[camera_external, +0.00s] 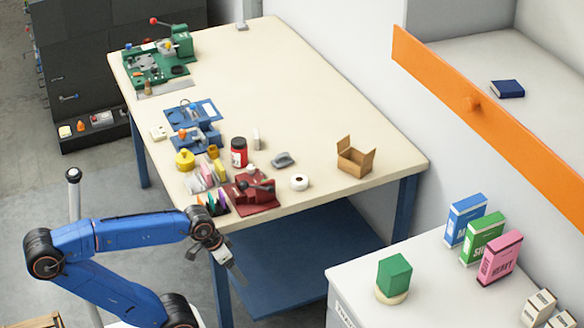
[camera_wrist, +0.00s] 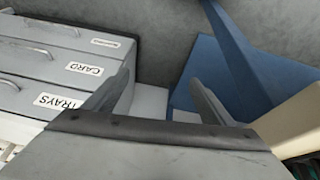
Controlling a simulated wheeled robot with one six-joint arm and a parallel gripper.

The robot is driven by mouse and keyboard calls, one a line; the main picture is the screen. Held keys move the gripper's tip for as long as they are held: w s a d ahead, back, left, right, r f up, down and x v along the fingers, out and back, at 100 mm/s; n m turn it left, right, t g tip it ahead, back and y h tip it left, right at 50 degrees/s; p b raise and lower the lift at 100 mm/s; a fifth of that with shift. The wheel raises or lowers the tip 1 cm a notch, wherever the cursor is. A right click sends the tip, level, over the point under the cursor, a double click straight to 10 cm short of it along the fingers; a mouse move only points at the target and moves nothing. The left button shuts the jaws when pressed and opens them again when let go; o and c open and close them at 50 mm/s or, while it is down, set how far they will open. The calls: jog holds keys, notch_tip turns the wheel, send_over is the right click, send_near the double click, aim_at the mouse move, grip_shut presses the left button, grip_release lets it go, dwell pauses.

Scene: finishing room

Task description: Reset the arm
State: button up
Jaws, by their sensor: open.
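My gripper (camera_external: 234,268) hangs at the end of my blue arm, just off the near edge of the workbench (camera_external: 310,95) and pointing down. In the wrist view, the two fingers of my gripper (camera_wrist: 158,92) stand wide apart with nothing between them. Beyond them are the grey floor, a blue table leg and drawers labelled CARD and TRAYS. My arm is bent, with its forearm roughly level in front of the bench.
The bench's near end holds a red vise (camera_external: 256,190), a tape roll (camera_external: 299,182), a red jar (camera_external: 239,152) and a cardboard box (camera_external: 354,157). A white cabinet (camera_external: 350,280) at right carries a green block (camera_external: 394,274) and several boxes.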

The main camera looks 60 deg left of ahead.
jog(key=shift+s+a+f+m, duration=0.35)
jog(key=shift+s+a+m, duration=0.05)
jog(key=shift+s+a, duration=0.15)
